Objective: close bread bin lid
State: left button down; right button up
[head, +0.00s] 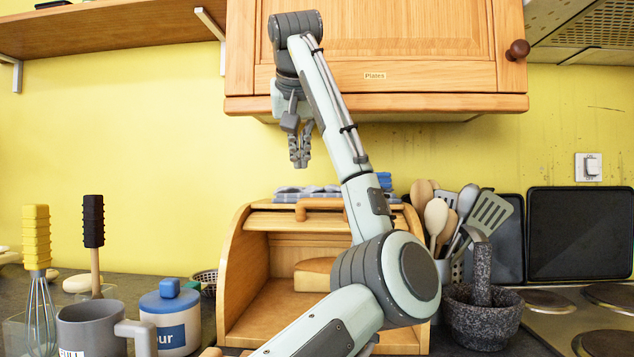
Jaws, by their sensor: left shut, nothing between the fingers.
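The wooden bread bin (243,262) stands on the counter in the middle of the head view, with its front open. Its roll-top lid (285,218) is up at the top of the bin, with a wooden handle (318,204) along its front edge. A loaf-like block (312,275) sits inside. My left gripper (300,163) is shut and empty, pointing down above the bin's top and apart from the handle. My left arm crosses in front of the bin and hides much of its right side. My right gripper is not in view.
A wall cupboard (400,40) hangs close above the bin, behind my wrist. A folded cloth (300,193) lies on the bin. A utensil holder, a stone mortar (482,318) and a hob stand right. A grey mug (92,330) and blue-lidded jar (172,312) stand left.

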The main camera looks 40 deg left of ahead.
pick_arm(q)
jog(key=p+x, duration=0.1)
jog(key=x, duration=0.7)
jog(key=shift+d+f, duration=0.15)
jog(key=shift+f, duration=0.1)
jog(key=shift+w+a+f, duration=0.2)
jog(key=shift+w+f, duration=0.05)
jog(key=shift+f, duration=0.05)
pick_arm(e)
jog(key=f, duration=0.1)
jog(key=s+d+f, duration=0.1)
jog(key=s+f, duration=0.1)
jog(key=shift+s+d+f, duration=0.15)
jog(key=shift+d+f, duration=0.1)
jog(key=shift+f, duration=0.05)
